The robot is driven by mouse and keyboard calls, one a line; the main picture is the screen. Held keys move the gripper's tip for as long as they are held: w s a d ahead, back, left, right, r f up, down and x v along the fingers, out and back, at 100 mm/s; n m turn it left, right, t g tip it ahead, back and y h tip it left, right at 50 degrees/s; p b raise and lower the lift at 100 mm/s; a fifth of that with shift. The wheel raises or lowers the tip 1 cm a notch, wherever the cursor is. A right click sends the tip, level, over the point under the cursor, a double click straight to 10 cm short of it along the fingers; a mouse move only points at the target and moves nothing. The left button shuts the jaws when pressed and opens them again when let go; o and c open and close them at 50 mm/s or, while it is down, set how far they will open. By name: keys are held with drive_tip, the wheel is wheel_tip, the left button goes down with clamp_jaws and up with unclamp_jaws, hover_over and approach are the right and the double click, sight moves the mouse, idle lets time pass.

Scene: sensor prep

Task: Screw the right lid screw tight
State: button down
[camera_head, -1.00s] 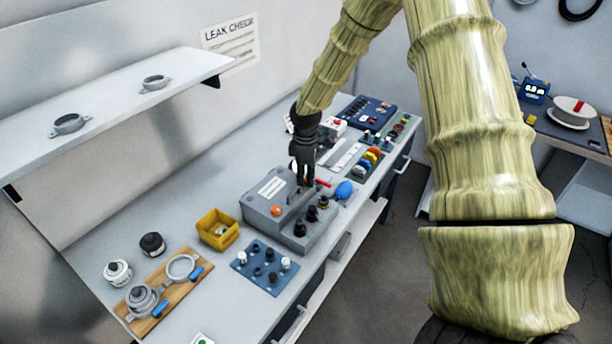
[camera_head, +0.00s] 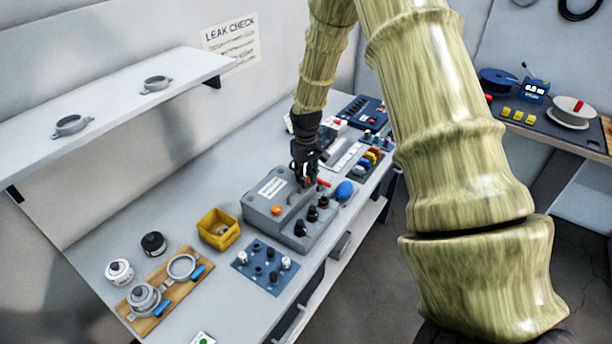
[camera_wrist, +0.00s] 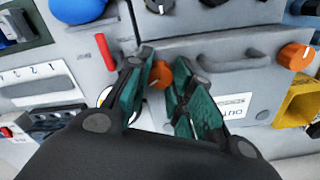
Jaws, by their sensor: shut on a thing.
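The right lid screw (camera_wrist: 160,75) has an orange head, which shows between my fingertips in the wrist view. My gripper (camera_wrist: 163,82) is shut on it, green finger pads at both sides. In the head view my gripper (camera_head: 305,180) points down at the box's far right end and hides this screw. The other orange lid screw (camera_head: 276,210) sits at the lid's near left end, also in the wrist view (camera_wrist: 295,56).
Black knobs (camera_head: 311,214) stand along the box's front. A blue bulb (camera_head: 344,190) and a red handle (camera_wrist: 105,51) lie close to the gripper. A yellow bin (camera_head: 217,236) and a blue plate with pegs (camera_head: 265,285) are to the left and front.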

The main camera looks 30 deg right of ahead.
drive_tip(key=m, duration=0.6)
drive_tip(key=shift+m, duration=0.3)
drive_tip(key=m+p, duration=0.1)
drive_tip(key=m, duration=0.5)
drive_tip(key=m+p, duration=0.1)
drive_tip(key=m, duration=0.4)
drive_tip(key=shift+m+p, duration=0.9)
drive_tip(key=shift+m, duration=1.9)
drive_tip(key=c, duration=1.5)
unclamp_jaws()
drive_tip(key=shift+w, duration=0.1)
wheel_tip(320, 180, up, 12)
